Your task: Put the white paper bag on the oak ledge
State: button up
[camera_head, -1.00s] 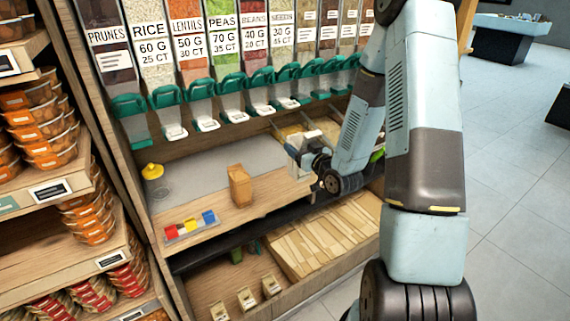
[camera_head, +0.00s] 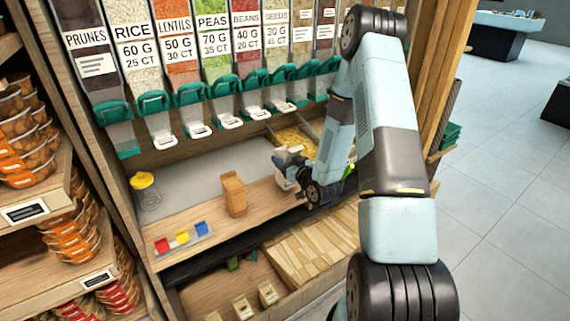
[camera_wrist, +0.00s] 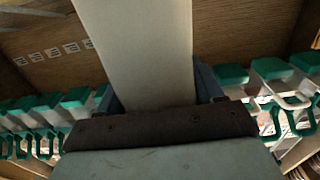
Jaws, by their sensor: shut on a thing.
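My gripper (camera_head: 290,162) is shut on the white paper bag, which fills the top middle of the wrist view (camera_wrist: 140,45) as a pale, plain panel between the two fingers. In the head view only a small pale part of the bag (camera_head: 284,180) shows by the gripper; my wrist hides much of the rest. The oak ledge (camera_head: 262,204) runs below the dispensers. The gripper is over its right part, to the right of a brown paper bag (camera_head: 234,194). I cannot tell whether the white bag touches the ledge.
Teal-handled dispensers (camera_head: 192,108) hang above. Below is a bin of wooden slats (camera_head: 305,245). Bare ledge lies between the brown bag and my gripper.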

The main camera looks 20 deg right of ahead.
aim_at(284, 183)
notch_tip(284, 183, down, 2)
jog(key=shift+s+f, duration=0.1)
jog(key=shift+f, duration=0.15)
jog(key=o, duration=1.4)
jog(key=shift+c, duration=0.2)
